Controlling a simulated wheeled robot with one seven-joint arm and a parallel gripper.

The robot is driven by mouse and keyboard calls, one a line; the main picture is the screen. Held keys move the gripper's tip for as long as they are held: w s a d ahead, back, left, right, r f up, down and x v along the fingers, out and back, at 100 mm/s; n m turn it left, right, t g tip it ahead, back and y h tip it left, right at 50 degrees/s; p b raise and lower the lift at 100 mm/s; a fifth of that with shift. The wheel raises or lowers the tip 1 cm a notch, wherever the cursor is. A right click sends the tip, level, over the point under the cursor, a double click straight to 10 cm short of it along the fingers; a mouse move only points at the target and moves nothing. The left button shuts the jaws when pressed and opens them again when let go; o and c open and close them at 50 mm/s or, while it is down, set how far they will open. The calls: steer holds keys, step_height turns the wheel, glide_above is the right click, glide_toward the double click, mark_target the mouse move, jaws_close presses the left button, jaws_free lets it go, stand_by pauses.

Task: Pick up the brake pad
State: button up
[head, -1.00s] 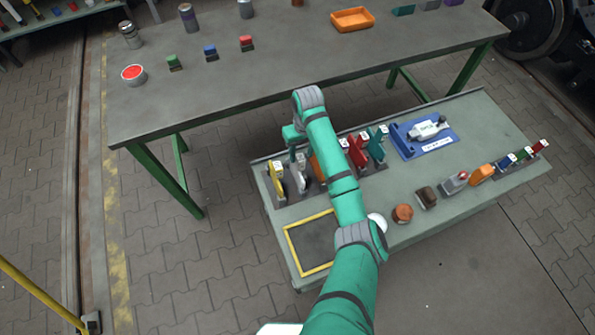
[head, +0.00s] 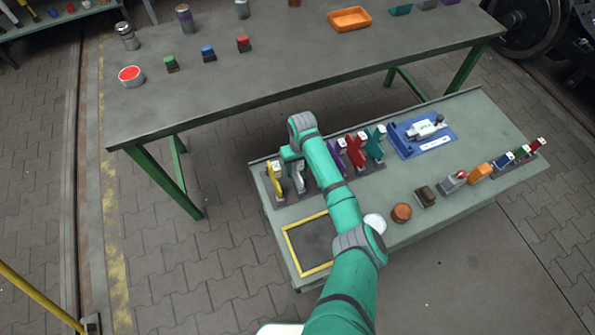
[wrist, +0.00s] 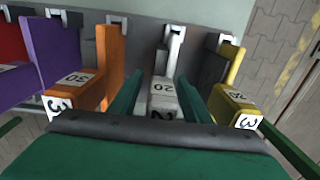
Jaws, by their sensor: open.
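Several upright coloured pieces with numbered labels stand in dark holders along the back of the low bench. No piece is clearly marked as the brake pad. In the wrist view, a white piece (wrist: 162,92) labelled 20 stands between the two green fingers of my gripper (wrist: 160,102), with no clear contact. My gripper is open. The white piece also shows in the head view (head: 299,176), just below my wrist. A yellow piece (wrist: 232,104) is to its right in the wrist view. An orange piece (wrist: 108,60) and a purple piece (wrist: 55,48) are to its left.
The low bench (head: 480,120) also holds a yellow-framed dark tray (head: 312,245), a blue fixture (head: 402,140), a brown block (head: 425,196) and an orange-brown round item (head: 402,212). A higher grey table (head: 250,85) stands behind it.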

jaws_close()
steer(key=shift+r, duration=0.1)
